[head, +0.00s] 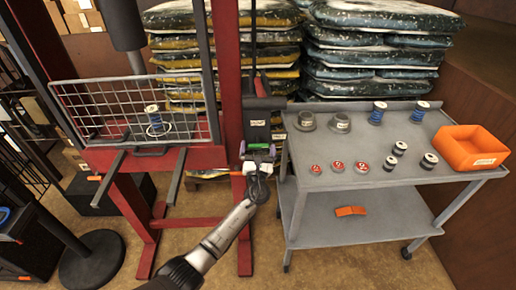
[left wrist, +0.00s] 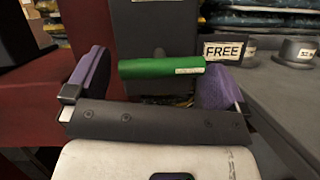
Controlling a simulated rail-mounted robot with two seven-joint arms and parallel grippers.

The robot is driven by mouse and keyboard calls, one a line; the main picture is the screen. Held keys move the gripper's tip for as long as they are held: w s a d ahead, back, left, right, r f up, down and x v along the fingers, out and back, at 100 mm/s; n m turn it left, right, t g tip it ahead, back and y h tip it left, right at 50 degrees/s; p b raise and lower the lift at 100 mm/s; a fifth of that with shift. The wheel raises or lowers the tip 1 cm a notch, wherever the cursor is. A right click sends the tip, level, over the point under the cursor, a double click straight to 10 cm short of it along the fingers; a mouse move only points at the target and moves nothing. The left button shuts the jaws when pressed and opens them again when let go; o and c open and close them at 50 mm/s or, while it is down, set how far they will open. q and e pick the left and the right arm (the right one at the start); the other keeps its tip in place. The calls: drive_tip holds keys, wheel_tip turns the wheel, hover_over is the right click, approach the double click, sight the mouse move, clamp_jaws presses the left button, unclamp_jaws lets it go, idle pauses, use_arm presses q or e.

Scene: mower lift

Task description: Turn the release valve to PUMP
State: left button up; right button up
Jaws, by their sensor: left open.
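The green release valve handle (head: 258,146) is on the dark pump unit (head: 262,118) beside the red press post. In the left wrist view the handle (left wrist: 162,67) is a green bar lying nearly level, with a small white label too blurred to read. My left gripper (head: 258,156) is at the handle, with its purple fingers open on either side of it. In the left wrist view the gripper (left wrist: 158,82) shows a gap at the bar's left end. The right finger is close to its right end; I cannot tell whether they touch. My right gripper is not in view.
The grey cart (head: 340,180) stands close to the right, with flanged parts, springs, red-topped tins and an orange bin (head: 468,147). A FREE label (left wrist: 223,50) shows behind the right finger. A wire mesh guard (head: 140,108) is left, and stacked bags (head: 365,45) are behind.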

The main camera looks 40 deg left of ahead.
use_arm(q)
drive_tip(key=shift+w+a+r, duration=0.2)
drive_tip(key=shift+w+a, duration=0.1)
drive_tip(key=shift+w, duration=0.05)
